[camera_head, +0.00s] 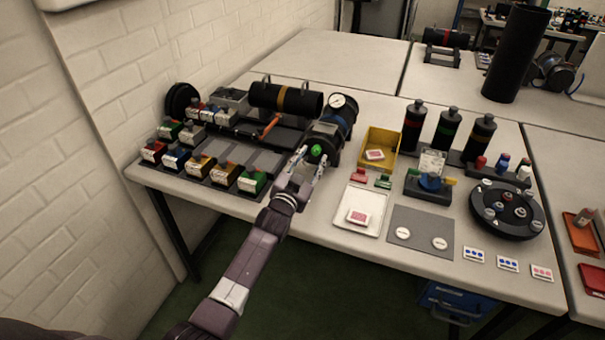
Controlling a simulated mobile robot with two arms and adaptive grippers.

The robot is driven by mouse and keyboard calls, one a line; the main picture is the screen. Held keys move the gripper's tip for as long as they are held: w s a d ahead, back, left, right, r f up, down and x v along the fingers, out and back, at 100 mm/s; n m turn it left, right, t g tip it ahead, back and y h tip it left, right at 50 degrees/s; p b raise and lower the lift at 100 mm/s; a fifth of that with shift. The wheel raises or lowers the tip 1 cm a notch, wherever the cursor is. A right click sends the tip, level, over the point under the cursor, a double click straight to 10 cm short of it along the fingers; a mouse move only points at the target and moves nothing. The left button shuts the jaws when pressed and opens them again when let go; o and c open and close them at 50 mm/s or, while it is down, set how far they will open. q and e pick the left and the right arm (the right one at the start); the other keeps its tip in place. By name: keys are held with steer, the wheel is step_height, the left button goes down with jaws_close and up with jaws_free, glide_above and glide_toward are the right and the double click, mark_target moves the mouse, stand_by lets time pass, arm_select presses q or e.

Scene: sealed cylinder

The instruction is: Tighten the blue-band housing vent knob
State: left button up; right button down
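The blue-band housing (349,108) is a dark cylinder lying on the table near its middle, with a round white-faced gauge (337,101) on it. A bright green knob (317,150) sits at its near end, facing me. My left gripper (310,157) reaches up from below, right in front of the housing. Its two fingers are apart, with the fingertips near the green knob and just below it. I cannot tell whether they touch it. My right gripper is not in view.
A yellow bin (396,138) and white tray (345,220) stand to the right. Several small labelled boxes fill the left side.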

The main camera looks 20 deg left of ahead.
arm_select(q)
steer(key=s, duration=1)
steer(key=shift+s+a, duration=0.15)
steer(key=shift+s, duration=0.1)
